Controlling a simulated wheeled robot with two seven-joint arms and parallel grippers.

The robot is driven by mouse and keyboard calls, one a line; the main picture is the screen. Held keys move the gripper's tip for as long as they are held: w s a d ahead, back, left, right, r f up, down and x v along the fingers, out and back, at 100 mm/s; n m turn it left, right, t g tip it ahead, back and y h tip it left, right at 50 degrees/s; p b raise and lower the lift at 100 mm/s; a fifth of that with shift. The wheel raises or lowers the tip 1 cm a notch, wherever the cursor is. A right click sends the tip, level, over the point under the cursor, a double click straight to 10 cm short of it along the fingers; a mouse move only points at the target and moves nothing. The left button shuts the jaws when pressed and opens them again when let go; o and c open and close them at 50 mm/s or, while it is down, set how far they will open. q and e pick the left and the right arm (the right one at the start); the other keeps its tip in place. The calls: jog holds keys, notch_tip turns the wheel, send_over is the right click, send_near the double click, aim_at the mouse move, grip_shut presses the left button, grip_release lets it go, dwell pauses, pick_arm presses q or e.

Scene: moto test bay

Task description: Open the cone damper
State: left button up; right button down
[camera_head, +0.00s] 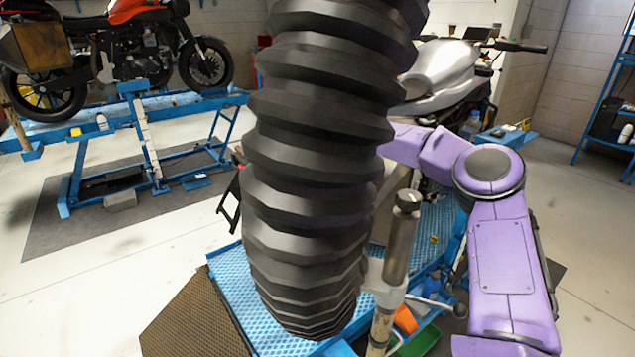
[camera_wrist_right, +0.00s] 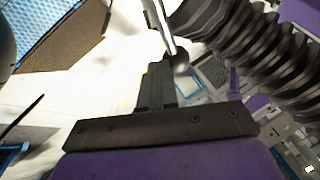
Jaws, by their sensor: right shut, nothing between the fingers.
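A pale metal lever with a rounded end (camera_wrist_right: 181,62) comes down from the top of the right wrist view, beside the black corrugated hose; I cannot tell for sure that it belongs to the cone damper. My right gripper (camera_wrist_right: 157,70) is shut and empty, its dark fingers close beside the lever's end; I cannot tell whether they touch. In the head view the large black corrugated hose (camera_head: 315,150) fills the middle and hides my right gripper. My purple right arm reaches in behind it from the right. The damper's cone is not clearly seen. My left gripper is out of view.
A metal post with a round cap (camera_head: 400,240) stands right of the hose. Below is a blue textured platform (camera_head: 232,285). A silver motorcycle (camera_head: 445,75) stands behind, and an orange motorcycle (camera_head: 135,35) sits on a blue lift (camera_head: 70,132). Open floor lies at left.

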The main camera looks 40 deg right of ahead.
aim_at(331, 223)
jog(key=s+n+g+p, duration=0.1)
jog(key=s+n+h+p, duration=0.1)
jog(key=n, duration=0.1)
jog(key=shift+s+a+r+g+p, duration=0.2)
jog(key=shift+s+a+g+p, duration=0.1)
jog(key=shift+a+g+p, duration=0.1)
jog(key=n, duration=0.1)
jog(key=s+n+h, duration=0.1)
jog(key=shift+s+a+f+n+g+p, duration=0.1)
jog(key=shift+s+f+n+g+p, duration=0.05)
jog(key=shift+s+n+g+p, duration=0.2)
jog(key=shift+s, duration=0.5)
jog(key=shift+f, duration=0.1)
